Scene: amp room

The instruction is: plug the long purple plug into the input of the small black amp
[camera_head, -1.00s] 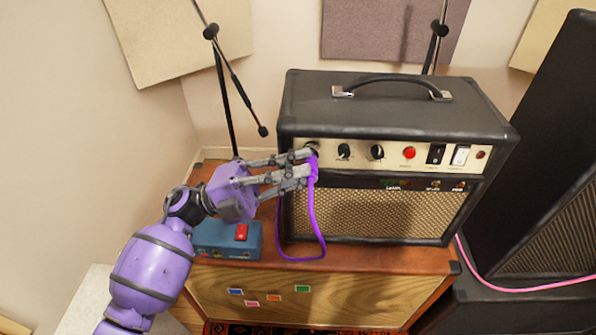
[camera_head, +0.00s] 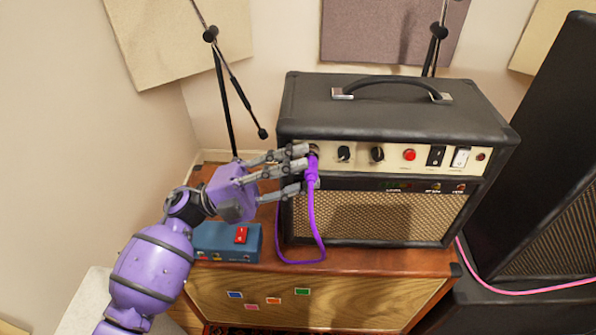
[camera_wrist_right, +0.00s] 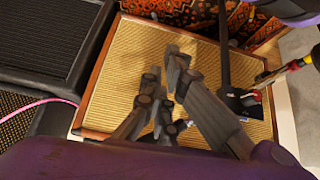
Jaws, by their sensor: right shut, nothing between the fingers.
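The small black amp (camera_head: 400,110) stands on the wooden cabinet, its cream control panel facing me. The long purple plug (camera_head: 313,172) is at the left end of that panel, where the input is. It appears to be in the socket, but fingers partly hide its tip, so how deep it sits I cannot tell. Its purple cable (camera_head: 318,232) loops down in front of the grille. My left gripper (camera_head: 303,172) is open at the plug, its fingers spread above and below it. My right gripper (camera_wrist_right: 163,78) is shut and empty in the right wrist view, above a woven tan surface.
A blue pedal box (camera_head: 222,242) with a red switch sits on the wooden cabinet (camera_head: 360,258), left of the amp. A tall black speaker (camera_head: 540,170) stands at the right, with a pink cable (camera_head: 530,289) near its base. Microphone stands (camera_head: 228,95) rise behind the amp.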

